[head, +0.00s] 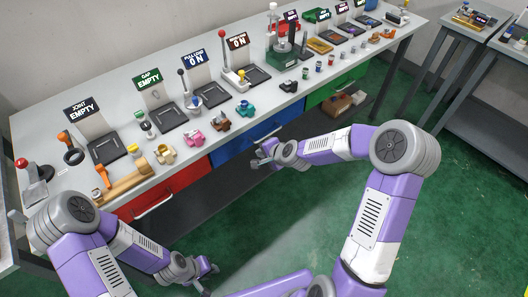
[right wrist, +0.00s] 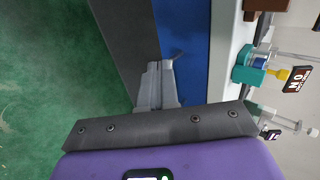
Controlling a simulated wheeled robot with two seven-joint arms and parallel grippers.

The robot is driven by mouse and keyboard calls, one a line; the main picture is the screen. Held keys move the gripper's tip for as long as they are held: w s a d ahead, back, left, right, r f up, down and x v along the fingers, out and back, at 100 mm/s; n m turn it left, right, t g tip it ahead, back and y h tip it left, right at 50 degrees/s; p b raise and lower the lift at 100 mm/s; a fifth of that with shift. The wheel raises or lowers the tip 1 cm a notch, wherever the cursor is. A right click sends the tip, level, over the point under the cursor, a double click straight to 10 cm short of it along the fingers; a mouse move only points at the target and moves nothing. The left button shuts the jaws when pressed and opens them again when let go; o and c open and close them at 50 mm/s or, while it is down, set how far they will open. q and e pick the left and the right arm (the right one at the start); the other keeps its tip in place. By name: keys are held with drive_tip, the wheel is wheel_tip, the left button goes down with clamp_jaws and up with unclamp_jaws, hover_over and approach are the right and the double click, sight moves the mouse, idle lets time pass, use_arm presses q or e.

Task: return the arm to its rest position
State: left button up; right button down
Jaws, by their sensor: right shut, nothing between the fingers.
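My right arm reaches in from the right in the head view. Its gripper (head: 262,157) is in front of the bench, near the blue drawer, clear of the bench top. In the right wrist view the two fingers of the right gripper (right wrist: 160,82) are together with nothing between them. My left gripper (head: 205,277) is low in the head view, over the green floor in front of the bench. It is small there, and its finger gap cannot be made out. I see no object in it.
The long bench (head: 190,138) carries signs, black trays, small machines and coloured parts. Below are a red drawer (head: 165,190), a blue drawer (head: 250,140) and a green drawer (head: 335,92). A grey side table (head: 480,62) stands at the right. The green floor (head: 460,210) is clear.

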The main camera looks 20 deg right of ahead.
drive_tip(key=shift+s+r, duration=0.2)
drive_tip(key=shift+f, duration=0.1)
drive_tip(key=s+a+f+n+g, duration=0.4)
drive_tip(key=s+f, duration=0.6)
drive_tip(key=s, duration=0.3)
drive_tip(key=s+a+f+n+g, duration=0.4)
drive_tip(key=s+f+n, duration=0.3)
drive_tip(key=s+f, duration=0.3)
drive_tip(key=s, duration=0.4)
drive_tip(key=shift+a+f+y, duration=0.15)
drive_tip(key=shift+f+y, duration=0.1)
drive_tip(key=shift+y, duration=0.15)
